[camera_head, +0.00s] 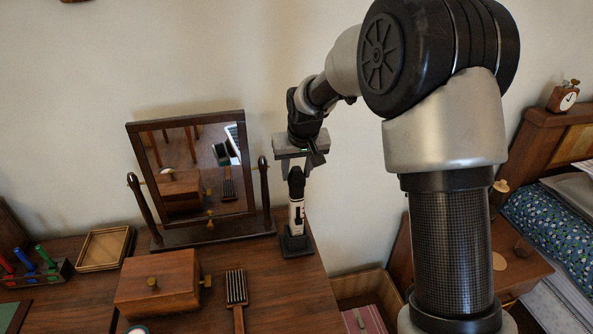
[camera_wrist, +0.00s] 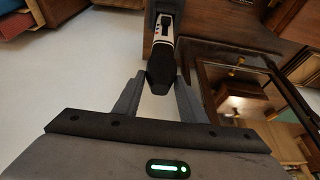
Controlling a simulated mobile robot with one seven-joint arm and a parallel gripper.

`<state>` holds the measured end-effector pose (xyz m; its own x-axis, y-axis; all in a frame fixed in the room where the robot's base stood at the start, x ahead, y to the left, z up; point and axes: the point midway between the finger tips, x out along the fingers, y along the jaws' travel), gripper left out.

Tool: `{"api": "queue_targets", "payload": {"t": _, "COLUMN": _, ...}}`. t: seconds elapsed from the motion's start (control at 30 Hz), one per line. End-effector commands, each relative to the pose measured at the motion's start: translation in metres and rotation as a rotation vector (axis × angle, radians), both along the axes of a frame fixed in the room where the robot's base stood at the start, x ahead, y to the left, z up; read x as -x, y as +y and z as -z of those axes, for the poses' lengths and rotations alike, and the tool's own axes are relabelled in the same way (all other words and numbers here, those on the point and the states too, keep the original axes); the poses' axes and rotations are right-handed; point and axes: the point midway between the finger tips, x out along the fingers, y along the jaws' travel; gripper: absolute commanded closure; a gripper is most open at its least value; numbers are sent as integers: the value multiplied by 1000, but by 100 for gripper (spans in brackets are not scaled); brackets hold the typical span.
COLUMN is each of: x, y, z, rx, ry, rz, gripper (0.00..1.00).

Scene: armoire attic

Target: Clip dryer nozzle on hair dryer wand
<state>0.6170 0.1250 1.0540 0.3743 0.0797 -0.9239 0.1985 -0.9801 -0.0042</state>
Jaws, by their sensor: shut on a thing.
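The hair dryer wand (camera_head: 297,217) is white with dark parts and stands upright in a dark stand at the back right of the table. Its pale body also shows in the wrist view (camera_wrist: 164,45). The black dryer nozzle (camera_head: 296,182) is in line with the wand at its upper end; I cannot tell whether it is clipped on. My gripper (camera_head: 297,168) is above the wand, pointing down. In the wrist view, the nozzle (camera_wrist: 161,73) lies between the two fingertips of my gripper (camera_wrist: 160,80), which is shut on it.
A tilting mirror (camera_head: 190,222) stands just left of the wand. A wooden box (camera_head: 158,285), a brush (camera_head: 236,290) and an empty tray (camera_head: 104,248) lie on the table. The table's right edge is close to the stand; an open crate (camera_head: 365,290) is below.

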Motion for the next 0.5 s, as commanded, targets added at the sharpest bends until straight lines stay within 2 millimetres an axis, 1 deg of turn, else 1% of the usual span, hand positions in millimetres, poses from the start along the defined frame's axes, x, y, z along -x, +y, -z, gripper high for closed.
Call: {"api": "queue_targets", "payload": {"t": 0.5, "x": 0, "y": 0, "z": 5, "rx": 0, "ry": 0, "rz": 0, "gripper": 87}}
